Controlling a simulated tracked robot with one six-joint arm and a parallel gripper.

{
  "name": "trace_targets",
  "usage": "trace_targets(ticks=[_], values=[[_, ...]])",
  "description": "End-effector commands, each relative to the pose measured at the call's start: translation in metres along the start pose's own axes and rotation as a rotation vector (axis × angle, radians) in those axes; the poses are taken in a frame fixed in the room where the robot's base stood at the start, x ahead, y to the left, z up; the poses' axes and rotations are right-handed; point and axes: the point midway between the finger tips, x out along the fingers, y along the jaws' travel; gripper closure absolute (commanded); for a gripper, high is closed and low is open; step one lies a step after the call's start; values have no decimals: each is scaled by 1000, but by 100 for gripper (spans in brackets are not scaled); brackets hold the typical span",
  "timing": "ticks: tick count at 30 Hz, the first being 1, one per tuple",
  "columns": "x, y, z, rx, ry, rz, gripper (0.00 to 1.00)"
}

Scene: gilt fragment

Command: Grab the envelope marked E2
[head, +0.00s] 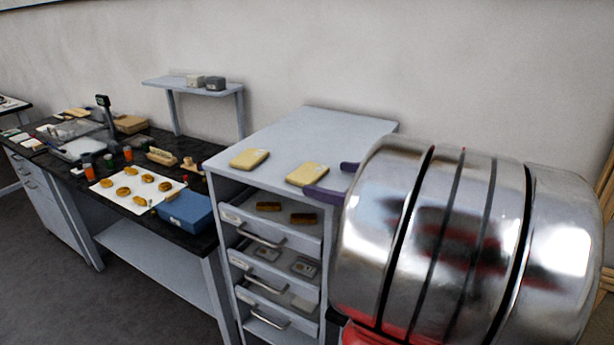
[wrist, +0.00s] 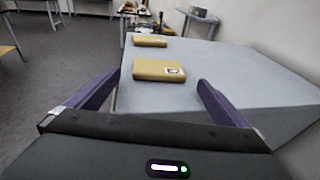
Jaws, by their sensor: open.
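Two tan envelopes lie flat on top of the grey drawer cabinet (head: 345,135). The nearer envelope (head: 307,174) is close to my gripper (head: 333,180); the farther envelope (head: 250,158) lies to its left. In the wrist view, the nearer envelope (wrist: 157,70) bears a small printed label, too small to read. The farther one (wrist: 150,41) also has a small mark, unreadable. My gripper's purple fingers (wrist: 159,78) are open and empty, one on each side of the nearer envelope in that view. I cannot tell which envelope is E2.
The cabinet's upper drawers stand open, with two brown pieces (head: 268,206) in the top one. A dark bench (head: 150,215) to the left holds a white sheet with several golden pieces, a blue box (head: 187,211) and other items. The rest of the cabinet top is clear.

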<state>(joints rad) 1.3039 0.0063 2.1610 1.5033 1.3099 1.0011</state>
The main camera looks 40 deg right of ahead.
Motion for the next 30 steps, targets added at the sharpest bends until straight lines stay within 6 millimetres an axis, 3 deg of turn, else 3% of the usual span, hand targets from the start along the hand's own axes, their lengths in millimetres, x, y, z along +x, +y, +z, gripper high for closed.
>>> trace_targets(ticks=[15,30], values=[[49,3,4,0,0,3,0],[51,3,5,0,0,1,0]])
